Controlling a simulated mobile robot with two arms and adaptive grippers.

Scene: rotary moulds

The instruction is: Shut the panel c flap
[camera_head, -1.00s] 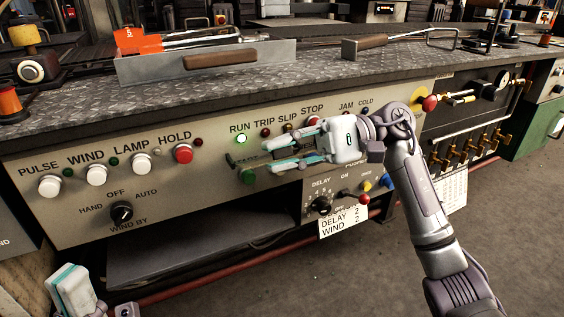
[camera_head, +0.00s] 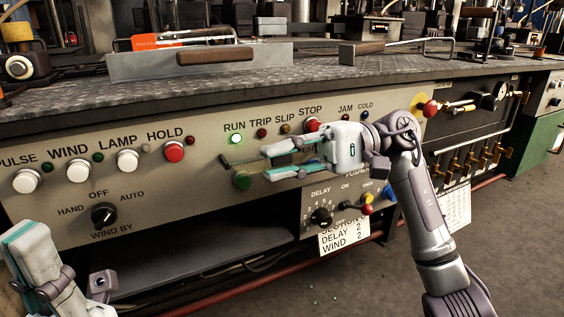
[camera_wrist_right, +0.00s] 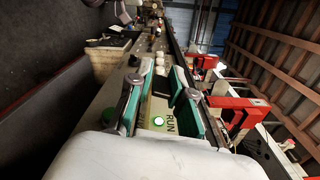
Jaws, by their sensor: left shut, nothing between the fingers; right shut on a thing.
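My right gripper (camera_head: 268,163) is in front of the console's grey front panel (camera_head: 215,190), below the RUN, TRIP and SLIP lamps. Its fingers point left, near a green button (camera_head: 243,180). They look slightly apart, and I cannot make out what is held between them. In the right wrist view the gripper (camera_wrist_right: 160,85) points along the panel, with the lit RUN lamp (camera_wrist_right: 158,121) showing between the fingers. My left gripper (camera_head: 35,255) is at the lower left, shut and empty, apart from the console. I cannot clearly identify the panel c flap.
A small panel with a DELAY knob (camera_head: 321,216) and a red-tipped lever (camera_head: 366,198) is below my right gripper. An open recess (camera_head: 200,262) lies under the panel. Bare floor is at lower right.

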